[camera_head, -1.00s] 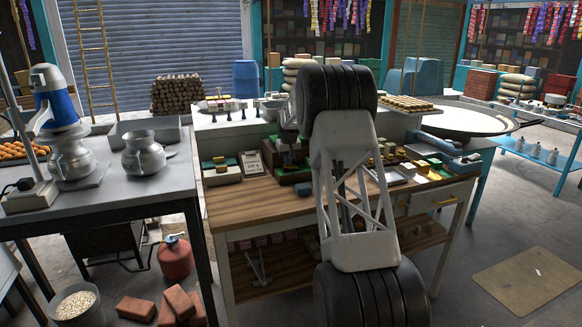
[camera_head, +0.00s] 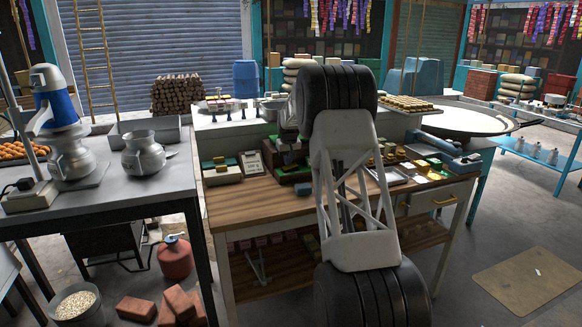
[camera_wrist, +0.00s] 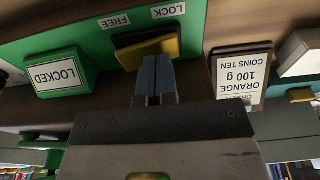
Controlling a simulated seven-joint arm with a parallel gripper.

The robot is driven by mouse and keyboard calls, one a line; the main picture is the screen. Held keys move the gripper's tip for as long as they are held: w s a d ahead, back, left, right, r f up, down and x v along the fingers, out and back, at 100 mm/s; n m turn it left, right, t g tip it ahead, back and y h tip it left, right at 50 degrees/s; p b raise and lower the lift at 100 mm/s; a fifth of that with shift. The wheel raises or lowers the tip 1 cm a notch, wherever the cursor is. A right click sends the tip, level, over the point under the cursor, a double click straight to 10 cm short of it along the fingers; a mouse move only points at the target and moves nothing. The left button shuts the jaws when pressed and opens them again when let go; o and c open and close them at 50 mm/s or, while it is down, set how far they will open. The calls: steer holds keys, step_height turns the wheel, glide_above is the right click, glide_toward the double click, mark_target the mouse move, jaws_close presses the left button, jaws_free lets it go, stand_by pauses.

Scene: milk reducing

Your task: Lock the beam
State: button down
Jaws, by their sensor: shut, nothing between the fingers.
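My gripper (camera_wrist: 154,80) is shut and empty in the wrist view, which is upside down. Its fingertips are at a dark knob with a yellow edge (camera_wrist: 148,48); I cannot tell if they touch it. The knob is on a green panel (camera_wrist: 95,42) next to labels reading LOCK (camera_wrist: 168,11) and FREE (camera_wrist: 114,22). A green block with a LOCKED label (camera_wrist: 58,74) is to the left. The beam itself cannot be made out. In the head view my arm hides much of the area around the gripper.
An order card (camera_wrist: 242,78) for orange coins stands close to the right of my fingers in the wrist view. In the head view, the wooden bench (camera_head: 262,213) carries a clipboard (camera_head: 252,162), small coloured blocks and trays. Its front left is clear.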

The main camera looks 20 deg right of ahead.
steer(key=shift+r, duration=3.15)
steer(key=s+a+r, duration=0.5)
steer(key=s, duration=0.7)
steer(key=s+a+r, duration=0.5)
steer(key=s+r, duration=0.1)
steer(key=s, duration=0.6)
steer(key=s+a+r, duration=0.4)
steer(key=s+r, duration=0.1)
steer(key=s, duration=0.7)
steer(key=s+a+f, duration=0.2)
steer(key=s+f, duration=0.1)
steer(key=s, duration=1.1)
steer(key=s+a+f, duration=0.3)
steer(key=s+f, duration=0.1)
steer(key=s, duration=0.9)
steer(key=s+a+f, duration=0.2)
steer(key=s+f, duration=0.1)
steer(key=s, duration=1.1)
steer(key=shift+s+a+f+t, duration=0.15)
steer(key=shift+s+t, duration=0.2)
steer(key=shift+t, duration=0.05)
